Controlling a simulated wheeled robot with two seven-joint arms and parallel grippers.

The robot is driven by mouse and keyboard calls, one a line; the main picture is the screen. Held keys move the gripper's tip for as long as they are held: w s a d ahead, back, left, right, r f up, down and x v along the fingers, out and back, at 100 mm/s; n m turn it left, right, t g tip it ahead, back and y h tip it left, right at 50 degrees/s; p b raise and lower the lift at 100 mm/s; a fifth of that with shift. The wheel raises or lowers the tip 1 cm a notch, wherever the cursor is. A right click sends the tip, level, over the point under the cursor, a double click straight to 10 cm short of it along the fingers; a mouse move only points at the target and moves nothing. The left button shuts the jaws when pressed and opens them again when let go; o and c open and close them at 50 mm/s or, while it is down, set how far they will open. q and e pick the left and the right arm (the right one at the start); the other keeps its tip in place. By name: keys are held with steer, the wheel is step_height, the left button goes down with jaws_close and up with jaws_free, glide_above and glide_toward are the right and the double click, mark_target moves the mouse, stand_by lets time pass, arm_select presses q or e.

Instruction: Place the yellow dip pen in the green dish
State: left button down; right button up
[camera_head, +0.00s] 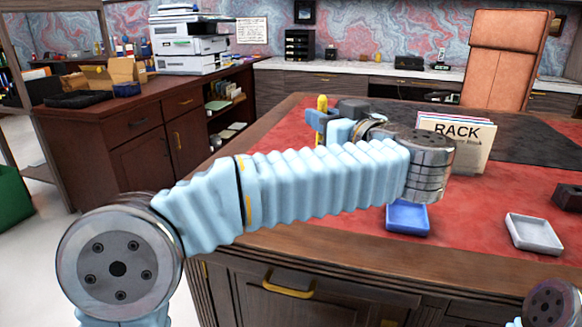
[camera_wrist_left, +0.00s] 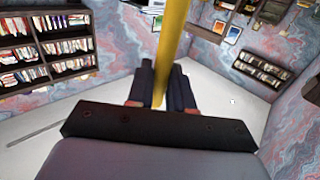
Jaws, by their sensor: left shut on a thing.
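My left gripper (camera_head: 321,122) is at the far side of the red-topped desk, beyond my left arm. It is shut on the yellow dip pen (camera_head: 322,103), which stands roughly upright between the fingers. In the left wrist view the pen (camera_wrist_left: 173,38) passes between the two dark fingertips (camera_wrist_left: 160,88) and runs out of the top of the picture. I see no green dish in either view; my left arm covers part of the desk. My right gripper is not in view.
A blue dish (camera_head: 407,217) sits near the desk's front edge, just below my left wrist. A pale grey dish (camera_head: 533,234) is to its right. A rack of cards marked RACK (camera_head: 457,140) stands behind. Red desk surface (camera_head: 470,210) between the dishes is clear.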

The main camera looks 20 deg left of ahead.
arm_select(q)
steer(key=w+a+f+b, duration=0.1)
steer(key=w+a+f, duration=0.5)
steer(key=f, duration=0.5)
steer(key=shift+w+a+f, duration=0.2)
steer(key=shift+a, duration=0.75)
steer(key=shift+f, duration=0.1)
steer(key=c, duration=1)
jaws_free()
steer(key=b+v, duration=0.1)
steer(key=v, duration=1.1)
